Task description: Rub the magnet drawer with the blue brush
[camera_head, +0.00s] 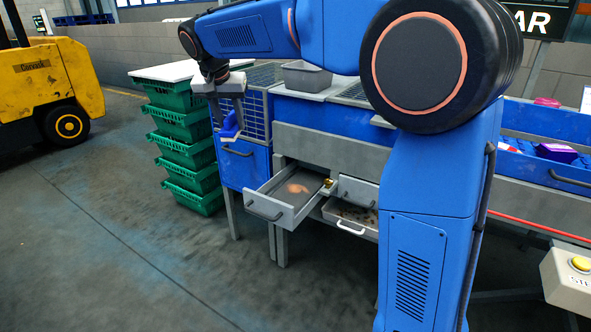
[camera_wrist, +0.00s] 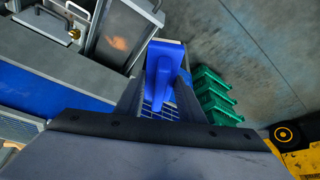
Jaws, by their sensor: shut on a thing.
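My gripper (camera_head: 228,98) is shut on the blue brush (camera_head: 230,127) and holds it in the air, to the left of and above the open drawers. In the wrist view the blue brush (camera_wrist: 163,68) sits between the fingers, with a pale edge at its far end. An open grey drawer (camera_head: 272,213) with a brownish-orange patch on its floor sticks out below and right of the brush; I take it as the magnet drawer. It also shows in the wrist view (camera_wrist: 117,44). The brush is apart from the drawer.
A second open drawer (camera_head: 348,222) with dark bits is at the right. A stack of green crates (camera_head: 184,125) with a white top stands left of the blue cabinet (camera_head: 246,166). A grey tub (camera_head: 306,77) sits on the counter. A yellow forklift (camera_head: 48,82) is far left. The floor in front is clear.

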